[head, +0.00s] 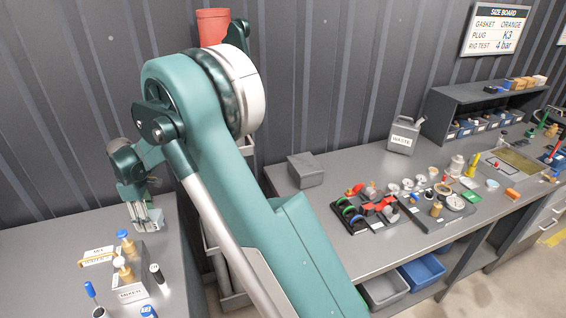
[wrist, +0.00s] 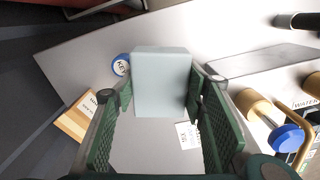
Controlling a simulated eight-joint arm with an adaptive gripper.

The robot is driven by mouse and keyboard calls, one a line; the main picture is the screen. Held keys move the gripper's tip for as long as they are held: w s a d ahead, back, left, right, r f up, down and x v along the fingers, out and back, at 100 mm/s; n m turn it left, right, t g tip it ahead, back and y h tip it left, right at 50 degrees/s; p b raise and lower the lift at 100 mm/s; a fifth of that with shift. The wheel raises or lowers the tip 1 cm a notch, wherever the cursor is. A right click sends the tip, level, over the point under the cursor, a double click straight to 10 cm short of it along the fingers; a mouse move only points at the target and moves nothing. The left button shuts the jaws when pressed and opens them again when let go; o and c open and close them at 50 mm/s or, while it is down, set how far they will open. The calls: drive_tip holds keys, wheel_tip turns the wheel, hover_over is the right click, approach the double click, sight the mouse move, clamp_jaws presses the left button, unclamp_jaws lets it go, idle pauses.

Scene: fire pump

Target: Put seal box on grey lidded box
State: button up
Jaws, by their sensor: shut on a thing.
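My gripper (head: 148,222) is above the left table, pointing down. In the wrist view its green fingers (wrist: 160,110) are shut on a plain pale grey box, the seal box (wrist: 162,82), with one finger on each side. In the head view the seal box is mostly hidden by the fingers. The grey lidded box (head: 306,170) stands on the left end of the right-hand bench, well apart from my gripper. Its lid is on and its top looks bare.
A labelled cream box (head: 97,256), a block with brass and blue-topped fittings (head: 130,280) and a blue-handled tool (head: 90,290) are on the left table. Trays of parts (head: 370,208) and a waste can (head: 403,135) are on the bench. A gap separates the tables.

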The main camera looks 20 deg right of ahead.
drive_tip(key=s+d+f+m+p, duration=0.15)
drive_tip(key=d+m, duration=0.35)
drive_tip(key=d, duration=0.9)
drive_tip(key=s+d+f+m, duration=0.15)
drive_tip(key=d+m, duration=0.25)
drive_tip(key=d, duration=1.1)
drive_tip(key=s+d+f+m+p, duration=0.1)
drive_tip(key=d+f+m, duration=0.3)
drive_tip(key=d, duration=1)
wheel_tip(320, 180, up, 21)
drive_tip(key=m+p, duration=0.2)
drive_tip(key=p, duration=0.4)
hover_over(305, 163)
drive_tip(key=shift+w+d+r, duration=0.1)
drive_tip(key=shift+r, duration=0.05)
drive_tip(key=shift+f, duration=3.15)
drive_tip(key=shift+f, duration=1.85)
drive_tip(key=shift+f, duration=0.2)
